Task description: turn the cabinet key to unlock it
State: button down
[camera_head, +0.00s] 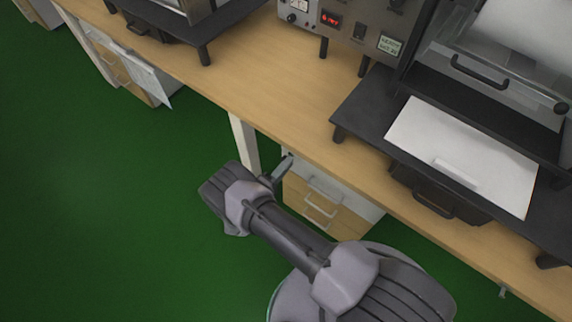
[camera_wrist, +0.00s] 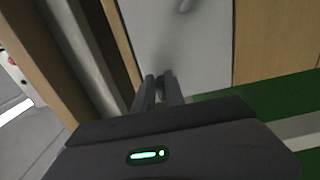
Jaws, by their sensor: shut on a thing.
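The cabinet (camera_head: 296,193) stands under the wooden bench, with wood drawer fronts and metal handles. In the wrist view its pale grey panel (camera_wrist: 190,55) is ahead of my fingers, with a wood front (camera_wrist: 278,40) to the right. My gripper (camera_head: 286,163) reaches the cabinet's upper left corner, just below the bench edge. In the wrist view my gripper (camera_wrist: 160,84) has its two fingers close together, shut on the key at the panel. The key is hidden between the fingertips, so its turn angle cannot be told.
The bench top (camera_head: 262,85) runs just above my gripper. A white bench leg (camera_head: 243,140) stands close to its left. A black stand (camera_head: 350,112) with a white sheet (camera_head: 480,165) is on the bench to the right. Green floor (camera_head: 100,220) is free at the left.

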jog(key=c, duration=1.4)
grip_release()
jog(key=p+v, duration=0.2)
jog(key=v, duration=1.5)
jog(key=shift+s+a, duration=0.2)
